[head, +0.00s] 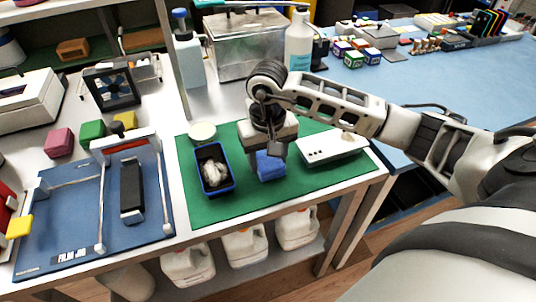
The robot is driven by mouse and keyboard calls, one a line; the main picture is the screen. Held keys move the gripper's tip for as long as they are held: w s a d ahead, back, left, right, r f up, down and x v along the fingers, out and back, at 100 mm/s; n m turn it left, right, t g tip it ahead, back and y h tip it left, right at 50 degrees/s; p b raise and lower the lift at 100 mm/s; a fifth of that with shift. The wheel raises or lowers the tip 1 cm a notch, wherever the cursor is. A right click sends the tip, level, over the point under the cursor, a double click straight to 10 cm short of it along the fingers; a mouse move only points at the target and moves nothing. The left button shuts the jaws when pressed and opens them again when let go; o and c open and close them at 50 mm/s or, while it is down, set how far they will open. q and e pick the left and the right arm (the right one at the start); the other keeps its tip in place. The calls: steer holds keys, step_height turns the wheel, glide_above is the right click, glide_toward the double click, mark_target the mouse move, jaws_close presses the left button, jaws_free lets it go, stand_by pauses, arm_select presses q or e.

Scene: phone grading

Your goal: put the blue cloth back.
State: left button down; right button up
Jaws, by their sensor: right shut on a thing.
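The blue cloth (270,166) is a small folded blue piece at the middle of the green mat (235,208). My right gripper (268,152) points down over it and is shut on it. The gripper hides the cloth's upper part, and I cannot tell whether the cloth touches the mat. My left gripper is not in view.
A dark blue-rimmed bin (230,182) with white fluffy stuff stands left of the cloth. A round pale lid or dish (202,132) is behind it. A white box-shaped device (332,149) lies to the right. The mat's front strip is clear.

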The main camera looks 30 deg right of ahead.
steer(key=shift+f, duration=0.2)
steer(key=o, duration=1)
steer(key=shift+c, duration=0.2)
steer(key=shift+r, duration=0.5)
step_height(320, 180, up, 15)
